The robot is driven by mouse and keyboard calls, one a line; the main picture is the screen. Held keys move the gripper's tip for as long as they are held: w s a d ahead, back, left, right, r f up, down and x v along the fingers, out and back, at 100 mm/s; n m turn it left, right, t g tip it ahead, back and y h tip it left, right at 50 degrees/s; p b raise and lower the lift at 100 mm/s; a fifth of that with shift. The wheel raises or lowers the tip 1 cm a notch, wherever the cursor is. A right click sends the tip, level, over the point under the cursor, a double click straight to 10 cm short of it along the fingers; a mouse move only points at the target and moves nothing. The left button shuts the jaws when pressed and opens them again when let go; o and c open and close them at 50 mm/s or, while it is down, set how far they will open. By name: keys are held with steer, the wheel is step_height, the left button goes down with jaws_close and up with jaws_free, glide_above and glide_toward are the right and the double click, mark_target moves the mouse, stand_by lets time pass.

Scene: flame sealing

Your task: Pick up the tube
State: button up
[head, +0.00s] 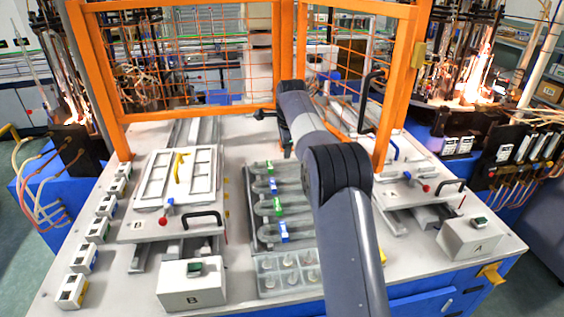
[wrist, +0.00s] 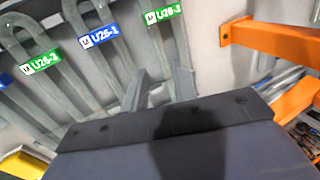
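Several grey U-shaped tubes (head: 262,212) lie in a row on a rack left of my arm in the head view, with green and blue tags. In the wrist view I see a green-tagged tube (wrist: 27,44) at left, a blue-tagged tube (wrist: 112,62) in the middle and another green-tagged tube (wrist: 180,38) at upper right. My gripper (wrist: 160,86) shows two grey fingers spread apart, near the lower ends of the right green-tagged tube. Nothing is clearly held between them. In the head view my arm hides the gripper.
A clear tray of cups (head: 288,272) sits in front of the tubes. Fixtures with a box marked B (head: 190,286) and a box marked A (head: 470,237) flank them. Orange guard posts (head: 393,95) and mesh stand behind; an orange bar (wrist: 270,38) is right of the gripper.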

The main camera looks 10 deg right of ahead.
mark_target(284, 167)
steer(key=p+x, duration=0.2)
steer(key=x, duration=0.7)
steer(key=shift+s, duration=0.1)
steer(key=shift+c, duration=0.3)
jaws_close()
